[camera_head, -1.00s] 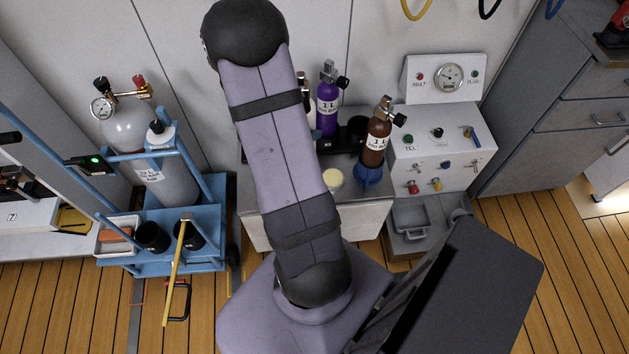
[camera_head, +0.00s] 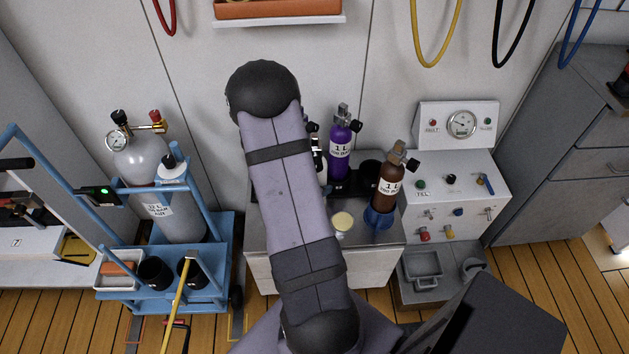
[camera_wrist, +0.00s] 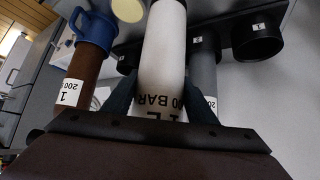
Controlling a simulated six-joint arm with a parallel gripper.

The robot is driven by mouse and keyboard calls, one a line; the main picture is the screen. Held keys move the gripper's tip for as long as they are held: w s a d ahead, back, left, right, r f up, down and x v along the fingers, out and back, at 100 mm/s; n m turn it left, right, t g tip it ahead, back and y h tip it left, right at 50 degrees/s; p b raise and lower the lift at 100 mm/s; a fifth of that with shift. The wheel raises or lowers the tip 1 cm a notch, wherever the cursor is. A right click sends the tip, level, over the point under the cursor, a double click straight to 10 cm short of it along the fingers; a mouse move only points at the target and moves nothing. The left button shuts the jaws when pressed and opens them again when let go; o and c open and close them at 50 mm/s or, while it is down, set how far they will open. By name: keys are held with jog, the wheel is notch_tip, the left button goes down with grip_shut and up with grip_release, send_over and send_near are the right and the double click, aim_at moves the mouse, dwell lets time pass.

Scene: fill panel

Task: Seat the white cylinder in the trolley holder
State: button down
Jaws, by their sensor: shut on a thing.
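The white cylinder (camera_wrist: 163,50) with black lettering lies between the two dark fingers of my gripper (camera_wrist: 160,98) in the wrist view. The gripper is shut on it. Its far end runs out of the top of that view. In the head view my arm hides the gripper. A pale cylinder (camera_head: 319,166) shows partly behind the arm there; I cannot tell if it is the same one. The blue trolley (camera_head: 215,258) stands at the left, well apart from the arm. It carries two black cup holders, one left (camera_head: 154,270) and one right (camera_head: 191,271).
A large grey cylinder (camera_head: 172,205) stands on the trolley, and a yellow bar (camera_head: 176,305) crosses its front. A purple cylinder (camera_head: 339,157) and a brown cylinder (camera_head: 388,187) in a blue cup (camera_head: 379,218) stand beside my arm. A gauge panel (camera_head: 455,170) is to the right.

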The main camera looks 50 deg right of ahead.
jog(key=shift+w+d, duration=0.1)
jog(key=shift+f+b, duration=0.5)
jog(key=shift+f, duration=1.4)
jog(key=c, duration=0.7)
grip_release()
jog(key=shift+f, duration=0.15)
jog(key=shift+c, duration=0.2)
jog(key=p+v, duration=0.2)
jog(key=v, duration=1)
jog(key=shift+p, duration=0.4)
